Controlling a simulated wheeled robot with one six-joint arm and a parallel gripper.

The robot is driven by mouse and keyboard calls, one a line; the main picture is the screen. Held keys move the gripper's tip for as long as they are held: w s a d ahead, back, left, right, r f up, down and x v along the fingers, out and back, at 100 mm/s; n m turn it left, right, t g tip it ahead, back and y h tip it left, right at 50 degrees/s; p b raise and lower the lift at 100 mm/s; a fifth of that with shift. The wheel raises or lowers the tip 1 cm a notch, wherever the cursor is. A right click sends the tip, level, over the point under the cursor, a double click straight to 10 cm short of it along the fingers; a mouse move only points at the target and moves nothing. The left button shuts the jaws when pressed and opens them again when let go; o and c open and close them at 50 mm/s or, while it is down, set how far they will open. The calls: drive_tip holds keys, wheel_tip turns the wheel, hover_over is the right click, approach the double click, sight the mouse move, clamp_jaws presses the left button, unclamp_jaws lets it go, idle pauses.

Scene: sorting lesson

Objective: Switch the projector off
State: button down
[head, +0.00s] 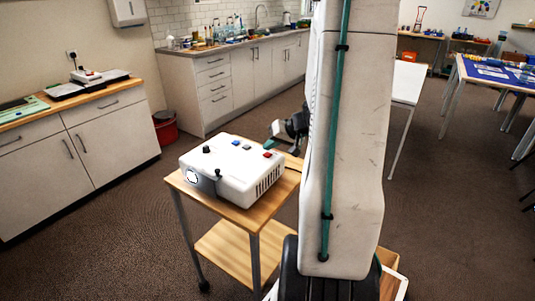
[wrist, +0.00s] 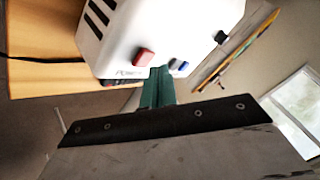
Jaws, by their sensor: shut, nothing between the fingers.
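The white projector (head: 228,183) sits on a small wooden trolley (head: 268,213) in the head view, its lens at the front left. In the wrist view the projector (wrist: 165,22) fills the upper middle, with the red button (wrist: 143,57) beside lettering that seems to read POWER. My gripper (wrist: 158,72) is shut and empty, its green fingertips close to the red and blue buttons. In the head view it (head: 270,143) is behind the projector's top. I cannot tell if it touches.
My arm covers the middle right of the head view. A cabinet (head: 85,150) stands at the left, with a red bin (head: 168,128) beside it. A kitchen counter runs along the back. A white table (head: 408,82) and a blue-topped table (head: 495,75) stand at the right.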

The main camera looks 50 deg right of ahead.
sight(270, 155)
drive_tip(key=shift+f, duration=0.4)
drive_tip(key=shift+f, duration=0.3)
idle(0.3)
drive_tip(key=shift+r, duration=0.75)
drive_tip(key=shift+r, duration=0.1)
wheel_tip(270, 155, up, 6)
drive_tip(key=shift+f, duration=0.1)
idle(0.4)
